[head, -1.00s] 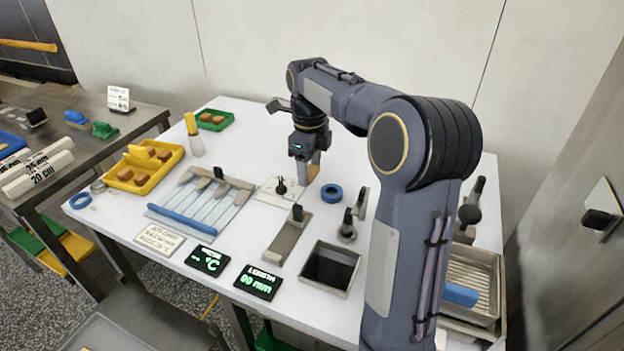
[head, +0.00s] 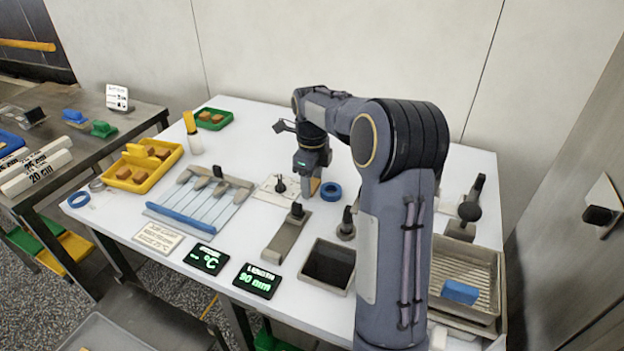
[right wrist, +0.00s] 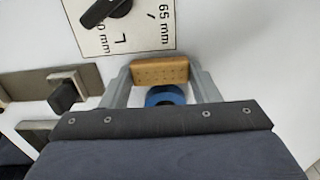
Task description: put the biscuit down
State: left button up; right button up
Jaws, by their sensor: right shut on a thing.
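My right gripper (head: 312,192) is shut on a tan, rectangular biscuit with small dots on its face. In the right wrist view the biscuit (right wrist: 160,72) sits upright between the two grey fingertips (right wrist: 158,84). In the head view only a narrow brown edge of the biscuit (head: 315,186) shows beside the fingers. It is low over the white table (head: 370,185), just left of a blue ring (head: 331,191); I cannot tell whether it touches the table. My left gripper is not in view.
A white dial plate (head: 268,190) with a black knob is close on the left. A grey slotted block (head: 284,240) and an open dark bin (head: 310,282) stand nearer. A yellow tray (head: 118,182) and a green tray (head: 226,113) hold brown pieces. The table behind the gripper is clear.

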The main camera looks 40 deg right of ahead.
aim_at(312, 185)
jog(key=o, duration=0.8)
jog(key=shift+c, duration=0.2)
jog(key=shift+r, duration=0.1)
notch_tip(312, 185, up, 12)
jog(key=p, duration=0.2)
